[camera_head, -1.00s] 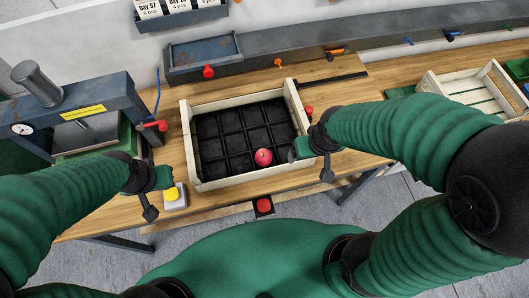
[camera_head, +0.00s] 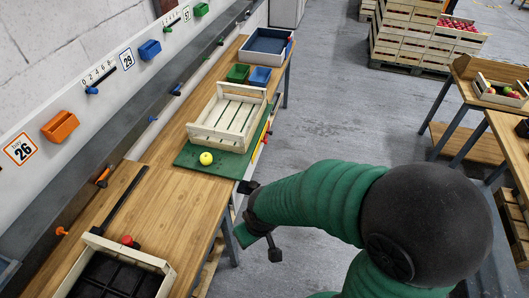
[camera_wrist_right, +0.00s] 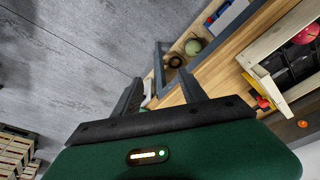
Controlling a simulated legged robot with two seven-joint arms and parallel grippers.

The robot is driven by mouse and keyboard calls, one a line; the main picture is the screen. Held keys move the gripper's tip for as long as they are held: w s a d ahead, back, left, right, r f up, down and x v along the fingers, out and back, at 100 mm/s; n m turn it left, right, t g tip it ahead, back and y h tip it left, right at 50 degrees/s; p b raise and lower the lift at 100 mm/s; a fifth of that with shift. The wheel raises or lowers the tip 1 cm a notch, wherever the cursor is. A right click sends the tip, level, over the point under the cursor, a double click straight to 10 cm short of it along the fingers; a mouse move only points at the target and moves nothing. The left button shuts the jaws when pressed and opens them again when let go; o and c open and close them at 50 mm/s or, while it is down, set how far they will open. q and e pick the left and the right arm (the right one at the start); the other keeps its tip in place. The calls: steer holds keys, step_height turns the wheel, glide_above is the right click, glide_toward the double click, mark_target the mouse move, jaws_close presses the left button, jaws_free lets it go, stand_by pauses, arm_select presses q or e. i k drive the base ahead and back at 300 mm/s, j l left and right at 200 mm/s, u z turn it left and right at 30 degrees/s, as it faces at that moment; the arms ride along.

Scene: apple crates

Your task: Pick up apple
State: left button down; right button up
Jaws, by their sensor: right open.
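A yellow-green apple (camera_head: 206,158) sits on a green mat (camera_head: 190,157) at the near end of an empty slatted crate (camera_head: 228,144). My right gripper (camera_head: 262,240) is off the bench's front edge, to the right of and nearer than this apple, and apart from it. In the right wrist view its two fingers are spread with nothing between them (camera_wrist_right: 160,92). A red apple (camera_wrist_right: 305,35) lies in the black-lined crate (camera_wrist_right: 262,50) at the upper right there. A pale green round thing (camera_wrist_right: 194,46) shows beyond the fingers; I cannot tell what it is. My left gripper is out of view.
The black-lined crate also shows at lower left in the head view (camera_head: 150,258). Blue (camera_head: 260,77) and green (camera_head: 238,73) bins and a blue tray (camera_head: 266,41) stand farther along the bench. Stacked crates (camera_head: 405,45) and another table lie right.

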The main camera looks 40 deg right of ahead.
mark_target(206, 158)
steer(key=z, duration=0.6)
steer(key=u, duration=1.55)
steer(key=k, duration=0.8)
steer(key=k+l+u, duration=0.1)
steer(key=u, duration=0.35)
steer(key=k+u, duration=0.15)
steer(key=u, duration=0.3)
steer(key=k+u, duration=0.1)
steer(key=u, duration=0.35)
steer(key=l, duration=1.15)
steer(key=k+l, duration=0.1)
steer(key=l, duration=2.15)
steer(key=k+l, duration=0.1)
steer(key=l, duration=1.05)
